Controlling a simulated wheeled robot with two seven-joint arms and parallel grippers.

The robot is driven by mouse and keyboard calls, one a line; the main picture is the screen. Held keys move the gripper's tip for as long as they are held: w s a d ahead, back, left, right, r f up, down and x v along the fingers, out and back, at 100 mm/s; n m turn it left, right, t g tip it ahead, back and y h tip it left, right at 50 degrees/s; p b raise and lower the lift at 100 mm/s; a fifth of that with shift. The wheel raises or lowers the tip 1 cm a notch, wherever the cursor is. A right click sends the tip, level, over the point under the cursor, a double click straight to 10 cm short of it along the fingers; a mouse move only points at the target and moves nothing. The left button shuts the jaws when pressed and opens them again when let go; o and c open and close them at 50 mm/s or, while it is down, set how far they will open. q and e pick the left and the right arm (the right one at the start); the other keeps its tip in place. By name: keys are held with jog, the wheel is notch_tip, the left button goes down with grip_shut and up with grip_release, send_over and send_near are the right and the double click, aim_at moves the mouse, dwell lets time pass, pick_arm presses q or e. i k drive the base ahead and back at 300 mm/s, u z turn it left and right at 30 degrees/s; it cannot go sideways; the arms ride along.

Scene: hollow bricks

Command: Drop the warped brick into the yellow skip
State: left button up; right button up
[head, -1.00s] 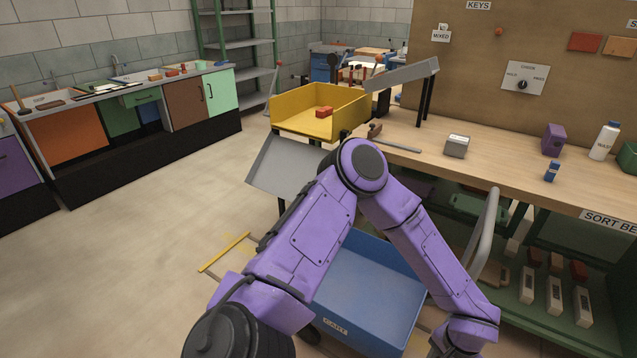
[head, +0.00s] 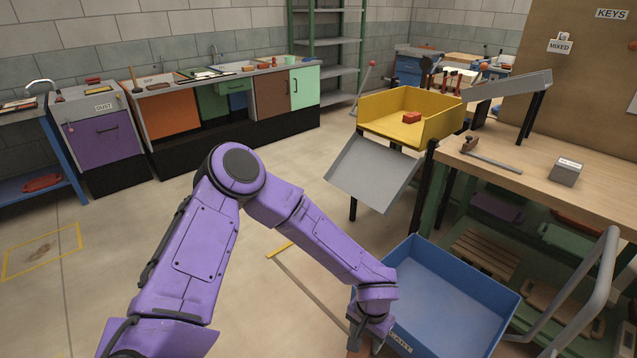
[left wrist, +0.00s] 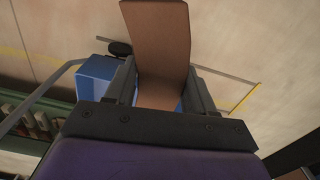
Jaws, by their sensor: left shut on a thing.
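The yellow skip (head: 387,127), an open box with a low front, stands on a dark frame at the left end of the wooden bench. A small red brick (head: 412,118) lies in it. My left gripper (head: 368,338) points down at the bottom of the head view, beside the front left edge of the blue cart and well short of the skip. It is shut on a brown brick that looks bent, the warped brick (left wrist: 157,40), which fills the middle of the left wrist view between my left gripper's fingers (left wrist: 162,90). My right gripper is out of view.
A grey sloping chute (head: 375,172) hangs below the skip's front, and another grey chute (head: 508,84) rises to its right. The blue cart (head: 450,295) with a grey handle stands in front of the bench (head: 510,165). Open floor lies left of the cart.

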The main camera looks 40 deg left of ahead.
aim_at(419, 130)
jog(key=u, duration=1.8)
jog(key=i, duration=4.05)
jog(key=z, duration=2.9)
